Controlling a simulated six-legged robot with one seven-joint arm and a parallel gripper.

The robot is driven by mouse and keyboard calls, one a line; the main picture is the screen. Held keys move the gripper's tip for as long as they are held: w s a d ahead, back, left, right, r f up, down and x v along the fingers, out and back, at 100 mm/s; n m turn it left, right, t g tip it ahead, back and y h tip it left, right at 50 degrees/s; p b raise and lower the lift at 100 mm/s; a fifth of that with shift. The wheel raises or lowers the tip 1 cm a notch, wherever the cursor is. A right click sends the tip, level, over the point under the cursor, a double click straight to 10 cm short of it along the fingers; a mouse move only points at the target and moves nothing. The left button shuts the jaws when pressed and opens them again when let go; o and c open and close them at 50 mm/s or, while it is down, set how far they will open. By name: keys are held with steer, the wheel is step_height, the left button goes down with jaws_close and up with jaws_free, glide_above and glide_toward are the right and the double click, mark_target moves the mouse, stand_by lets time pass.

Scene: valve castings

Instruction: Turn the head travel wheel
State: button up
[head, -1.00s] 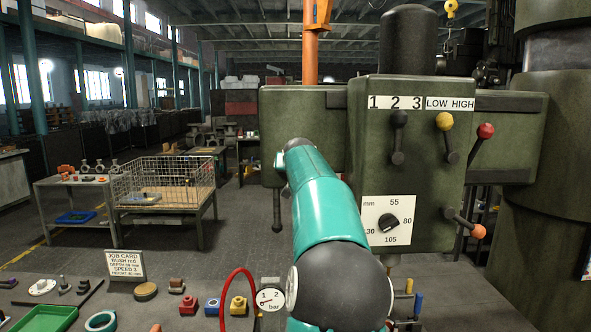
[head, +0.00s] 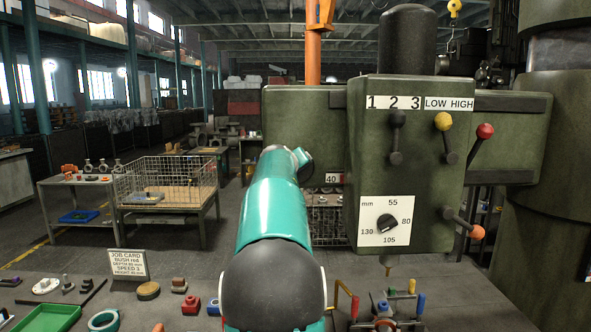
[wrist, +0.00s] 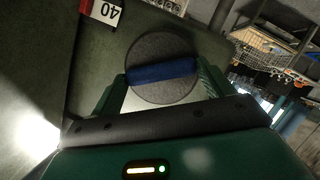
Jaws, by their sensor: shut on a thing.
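The wheel is a round grey disc (wrist: 150,91) with a raised blue bar (wrist: 162,72) across its middle, in the wrist view. My gripper (wrist: 162,73) is shut on the bar, a green finger at each end of it. The bar lies nearly level in that picture, its right end slightly higher. There my own arm hides the wheel and my fingertips.
The drill's gearbox (head: 407,160) stands right of my arm, with several ball-ended levers and a depth dial (head: 386,221). A bench below holds a job card (head: 127,264), a green tray (head: 47,318), small parts and coloured-handled tools. A wire basket (head: 165,181) stands behind at left.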

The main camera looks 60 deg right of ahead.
stand_by(0.4)
steer(key=o, duration=0.9)
steer(key=shift+d, duration=0.1)
steer(key=shift+o, duration=0.2)
steer(key=v, duration=1.4)
steer(key=s+a, duration=0.4)
steer(key=a, duration=0.5)
steer(key=shift+s, duration=0.2)
